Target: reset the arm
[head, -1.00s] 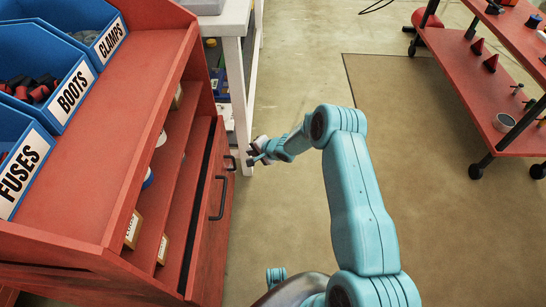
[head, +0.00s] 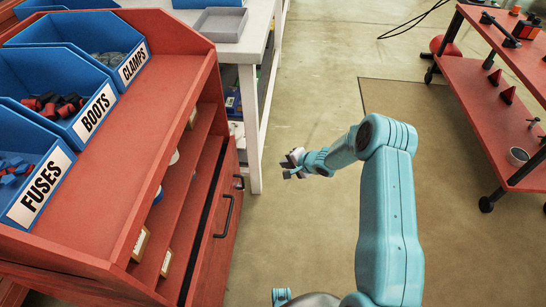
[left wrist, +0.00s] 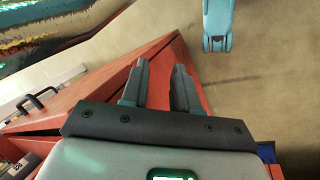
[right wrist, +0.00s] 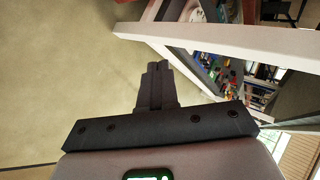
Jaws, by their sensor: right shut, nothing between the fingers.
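My right arm comes in from the lower right in the head view, and its gripper (head: 291,165) is over bare floor, right of the red cabinet's drawer. In the right wrist view this gripper (right wrist: 157,68) has its two fingers together with nothing between them. My left gripper does not show clearly in the head view. In the left wrist view the left gripper (left wrist: 160,72) has its fingers apart, with nothing between them, and the red cabinet (left wrist: 95,90) lies beyond.
A red wheeled cart (head: 460,90) stands at right. Floor between is clear.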

